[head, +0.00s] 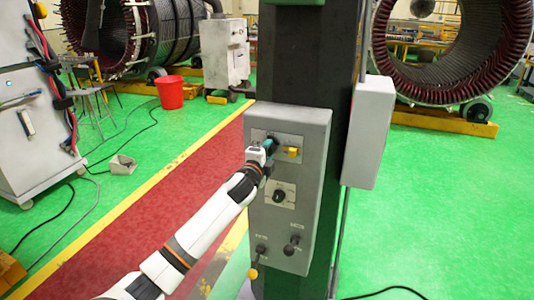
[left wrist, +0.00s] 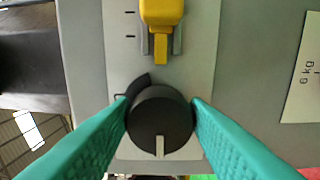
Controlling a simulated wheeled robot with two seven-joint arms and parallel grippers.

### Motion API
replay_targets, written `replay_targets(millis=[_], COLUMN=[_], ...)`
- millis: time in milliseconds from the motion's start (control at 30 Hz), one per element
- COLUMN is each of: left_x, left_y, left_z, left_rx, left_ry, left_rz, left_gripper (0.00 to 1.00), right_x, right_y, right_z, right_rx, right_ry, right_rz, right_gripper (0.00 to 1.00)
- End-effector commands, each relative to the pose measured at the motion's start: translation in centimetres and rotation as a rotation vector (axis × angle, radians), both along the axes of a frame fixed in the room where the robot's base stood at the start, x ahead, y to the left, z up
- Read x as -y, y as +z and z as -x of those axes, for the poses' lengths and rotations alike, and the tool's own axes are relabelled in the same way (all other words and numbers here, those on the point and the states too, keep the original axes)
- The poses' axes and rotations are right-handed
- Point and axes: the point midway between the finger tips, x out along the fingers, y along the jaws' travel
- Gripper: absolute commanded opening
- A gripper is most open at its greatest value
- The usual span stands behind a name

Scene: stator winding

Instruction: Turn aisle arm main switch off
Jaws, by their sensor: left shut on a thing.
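The grey control box (head: 312,130) is mounted on the dark column. My left gripper (head: 270,147) is at the upper plate of this box, and its teal fingers sit on either side of a black rotary knob (left wrist: 160,122). The fingers are shut on the knob's sides, and its white mark points down in the left wrist view. A yellow switch (head: 292,152) sits right beside the knob; it also shows in the left wrist view (left wrist: 162,14). In the head view the gripper mostly hides the knob. My right gripper is out of view.
Below on the box are another black knob (head: 279,196) and two black levers (head: 261,250) (head: 291,246). A lighter grey box (head: 370,132) is on the column's right side. A red bucket (head: 170,92) stands at the back left.

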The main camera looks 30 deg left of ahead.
Motion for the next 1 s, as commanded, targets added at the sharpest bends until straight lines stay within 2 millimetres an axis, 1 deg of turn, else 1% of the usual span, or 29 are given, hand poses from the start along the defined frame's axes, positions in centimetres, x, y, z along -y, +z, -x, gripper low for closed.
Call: replay_targets(millis=[300, 333, 433, 467, 767, 867, 1000], left_x=[0.0, 0.0, 0.0, 0.0, 0.0, 0.2, 0.7], left_y=[0.0, 0.0, 0.0, 0.0, -0.1, -0.2, -0.3], left_z=[0.0, 0.0, 0.0, 0.0, 0.1, 0.8, 2.9], left_rx=[0.001, 0.000, 0.000, 0.000, -0.001, -0.002, 0.000], left_ry=[0.001, 0.001, 0.001, 0.001, 0.000, 0.000, -0.002], left_rz=[0.006, 0.006, 0.005, 0.004, 0.002, 0.001, 0.000], left_gripper=[0.19, 0.45, 0.61, 0.63, 0.63, 0.63, 0.63], right_x=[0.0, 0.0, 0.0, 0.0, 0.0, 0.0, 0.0], right_y=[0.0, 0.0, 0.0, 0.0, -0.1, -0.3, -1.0], right_z=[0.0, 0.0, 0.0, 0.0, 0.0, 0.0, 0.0], right_rx=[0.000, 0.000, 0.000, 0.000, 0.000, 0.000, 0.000], right_ry=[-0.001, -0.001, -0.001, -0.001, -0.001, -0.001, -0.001], right_rz=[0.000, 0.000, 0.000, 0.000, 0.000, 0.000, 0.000], right_gripper=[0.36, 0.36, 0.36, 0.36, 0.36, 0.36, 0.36])
